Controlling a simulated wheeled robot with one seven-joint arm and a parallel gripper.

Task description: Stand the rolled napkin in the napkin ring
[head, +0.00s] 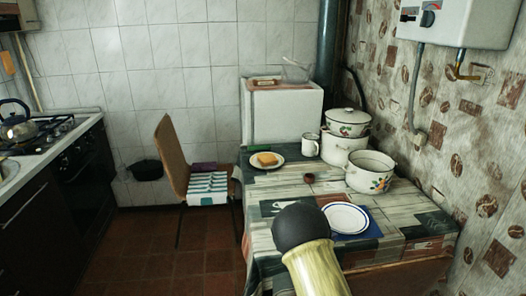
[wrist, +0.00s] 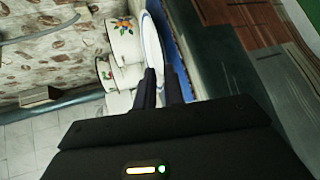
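A small dark reddish-brown ring-like thing (head: 309,178), likely the napkin ring, stands on the table left of the pots in the head view. I cannot make out a rolled napkin in either view. A white plate (head: 346,218) with a dark rim line lies on a blue cloth (head: 374,229) near the table's right front; the plate (wrist: 153,40) also shows in the wrist view. My gripper (wrist: 161,76) shows in the wrist view with its two dark fingers slightly apart and nothing seen held between them. In the head view my gripper is not seen.
The table (head: 290,197) also bears an open enamel pot (head: 368,178), a lidded pot (head: 347,123) on another pot (head: 341,148), a mug (head: 309,145) and a plate with bread (head: 257,163). A chair (head: 172,155) stands left. My arm covers the near table edge.

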